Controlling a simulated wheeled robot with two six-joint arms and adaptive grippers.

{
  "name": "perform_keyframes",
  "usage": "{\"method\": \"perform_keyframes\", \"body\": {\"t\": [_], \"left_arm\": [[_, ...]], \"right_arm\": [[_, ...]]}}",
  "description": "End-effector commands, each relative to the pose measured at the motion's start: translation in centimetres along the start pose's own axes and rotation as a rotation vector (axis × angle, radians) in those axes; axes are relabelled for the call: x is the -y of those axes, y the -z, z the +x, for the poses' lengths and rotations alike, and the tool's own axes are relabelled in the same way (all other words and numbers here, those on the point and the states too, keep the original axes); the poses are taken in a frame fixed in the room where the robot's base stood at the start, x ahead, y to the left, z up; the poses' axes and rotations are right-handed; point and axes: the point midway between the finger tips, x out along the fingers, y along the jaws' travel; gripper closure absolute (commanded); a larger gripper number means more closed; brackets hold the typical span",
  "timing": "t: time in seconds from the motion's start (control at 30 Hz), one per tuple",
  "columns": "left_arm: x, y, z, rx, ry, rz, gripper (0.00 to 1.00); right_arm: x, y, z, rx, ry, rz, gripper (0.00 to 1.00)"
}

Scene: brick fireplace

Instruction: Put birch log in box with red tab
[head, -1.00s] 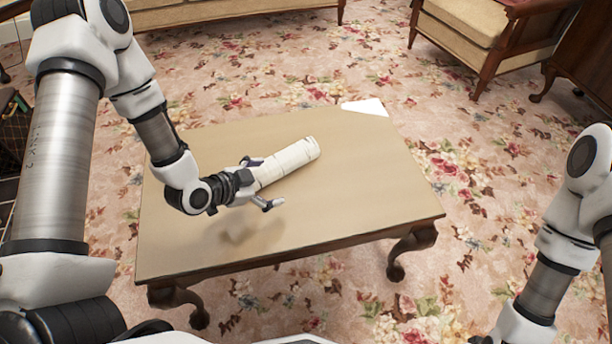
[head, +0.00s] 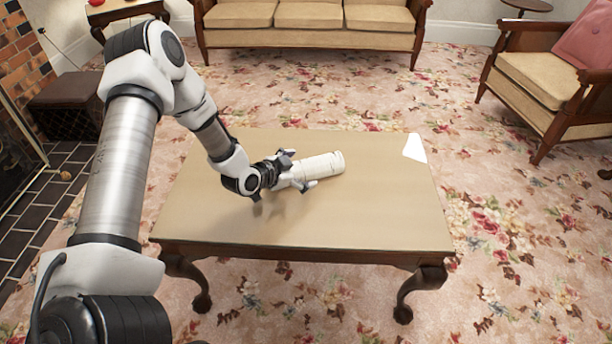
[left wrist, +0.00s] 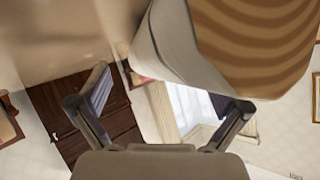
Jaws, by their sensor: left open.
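The pale birch log (head: 322,166) lies on the wooden coffee table (head: 385,210), left of the white sheet. My left gripper (head: 300,172) is open at the log's near left end, with one finger on each side of that end in the head view. In the left wrist view the log's banded brown end (left wrist: 255,40) looms large at top right, above the open fingers (left wrist: 162,118). I cannot tell whether the fingers touch it. No box with a red tab can be made out. My right gripper is not in view.
A white sheet (head: 414,148) lies at the table's far right corner. A dark brown box-like piece (head: 66,104) stands at left by the brick fireplace (head: 22,50). A sofa (head: 310,40) and an armchair (head: 545,85) stand beyond. The table's front and right are clear.

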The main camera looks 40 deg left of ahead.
Motion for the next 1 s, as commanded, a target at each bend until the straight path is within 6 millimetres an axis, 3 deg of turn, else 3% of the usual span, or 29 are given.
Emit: {"method": "perform_keyframes", "body": {"t": [0.03, 0.13, 0.37, 0.6, 0.67, 0.7, 1.0], "left_arm": [[-0.3, -0.6, 1.3, 0.001, -0.001, 0.005, 0.00], [-0.1, -0.3, 2.5, 0.000, 0.000, 0.003, 0.00], [-0.1, -0.1, 2.6, 0.001, 0.000, -0.001, 0.00], [-0.1, -0.1, 2.6, 0.001, -0.001, -0.001, 0.83], [-0.1, -0.1, 2.6, 0.001, -0.001, -0.001, 0.83], [-0.1, 0.0, 2.6, 0.000, 0.000, 0.000, 0.91], [0.1, 0.3, 2.4, 0.001, 0.000, -0.001, 0.92]], "right_arm": [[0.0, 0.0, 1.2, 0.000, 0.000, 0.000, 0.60], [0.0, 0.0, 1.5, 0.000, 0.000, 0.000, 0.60], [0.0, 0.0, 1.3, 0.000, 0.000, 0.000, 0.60], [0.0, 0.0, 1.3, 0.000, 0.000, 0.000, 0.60], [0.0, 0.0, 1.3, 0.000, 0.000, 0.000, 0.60], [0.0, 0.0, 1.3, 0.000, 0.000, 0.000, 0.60], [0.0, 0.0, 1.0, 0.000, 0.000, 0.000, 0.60]]}}
